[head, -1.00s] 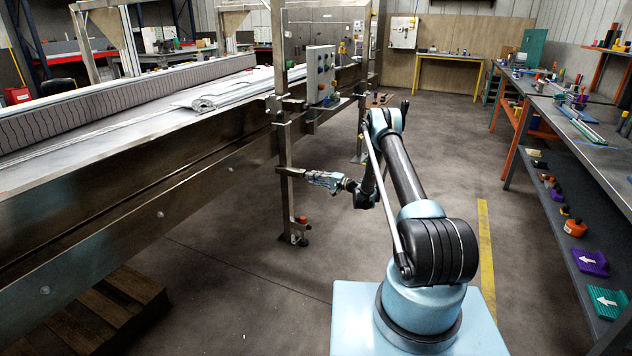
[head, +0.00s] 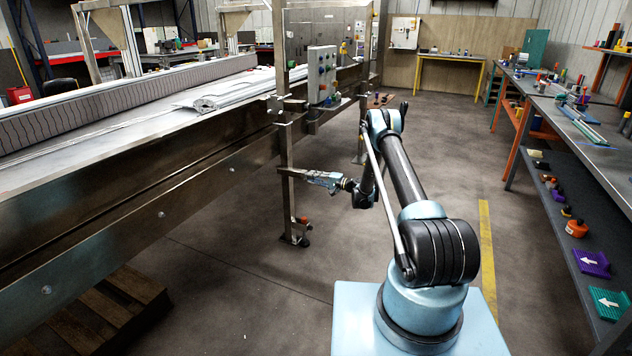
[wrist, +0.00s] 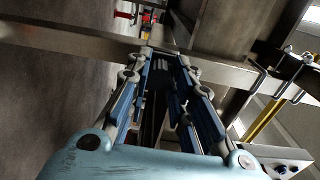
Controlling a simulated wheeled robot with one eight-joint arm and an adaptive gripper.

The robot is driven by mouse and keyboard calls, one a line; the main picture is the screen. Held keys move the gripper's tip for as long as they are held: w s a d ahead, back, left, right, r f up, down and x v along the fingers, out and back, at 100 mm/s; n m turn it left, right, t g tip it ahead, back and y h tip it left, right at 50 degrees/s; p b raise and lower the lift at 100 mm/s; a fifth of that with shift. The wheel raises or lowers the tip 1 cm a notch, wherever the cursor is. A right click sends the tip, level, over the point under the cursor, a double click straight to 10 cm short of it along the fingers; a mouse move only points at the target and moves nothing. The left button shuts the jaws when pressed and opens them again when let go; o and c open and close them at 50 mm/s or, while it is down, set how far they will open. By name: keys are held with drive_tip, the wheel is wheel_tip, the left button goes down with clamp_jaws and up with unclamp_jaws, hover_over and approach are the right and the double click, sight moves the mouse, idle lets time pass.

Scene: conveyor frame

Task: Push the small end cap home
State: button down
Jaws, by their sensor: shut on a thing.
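My gripper (head: 312,176) is low beside the conveyor's upright steel post (head: 287,205), at the short bar (head: 290,172) that sticks out from that post. In the wrist view my gripper (wrist: 163,52) has its two long blue fingers drawn close together, with a narrow gap at the tips. The fingertips reach to a steel member (wrist: 90,40) that crosses the picture, and they look in contact with it. I cannot pick out the small end cap; it is too small or hidden at the fingertips. What the jaws hold is not clear.
The conveyor frame (head: 190,165) runs along the left, with a control box (head: 322,75) on the post above my gripper. A bench (head: 560,120) with a loaded lower shelf stands at the right. The floor (head: 420,130) between them is mostly clear.

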drive_tip(key=shift+w+a, duration=0.25)
drive_tip(key=shift+a, duration=0.45)
drive_tip(key=c, duration=1.3)
unclamp_jaws()
drive_tip(key=shift+d, duration=0.1)
drive_tip(key=v, duration=1.2)
